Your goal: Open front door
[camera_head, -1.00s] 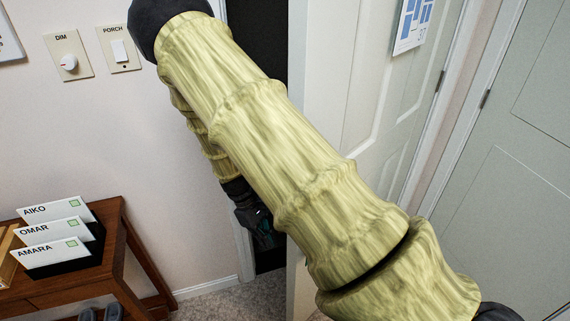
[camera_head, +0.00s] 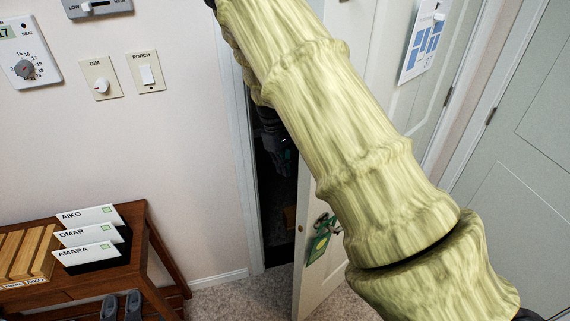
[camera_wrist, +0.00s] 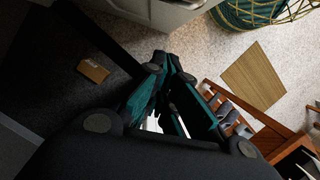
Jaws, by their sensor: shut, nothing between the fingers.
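The front door (camera_head: 313,270) is a white panelled door standing ajar, with a dark gap between its free edge and the frame (camera_head: 240,150). A green tag or key bunch (camera_head: 322,238) hangs on its face. My arm crosses in front and hides much of the door. My gripper (camera_head: 284,142) is in the dark gap, partly hidden by my arm; contact with the door cannot be told. In the wrist view my gripper (camera_wrist: 172,68) has its teal-padded fingers shut and empty. A white panelled surface (camera_wrist: 165,12), apparently the door, lies beyond the fingertips.
A wooden table (camera_head: 150,255) with name cards (camera_head: 85,235) stands at left. A grey-green door (camera_head: 520,150) is at right. The wrist view shows a small box (camera_wrist: 93,70) on dark floor, a mat (camera_wrist: 253,78) and a teal basket (camera_wrist: 262,12). Carpet near the opening looks clear.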

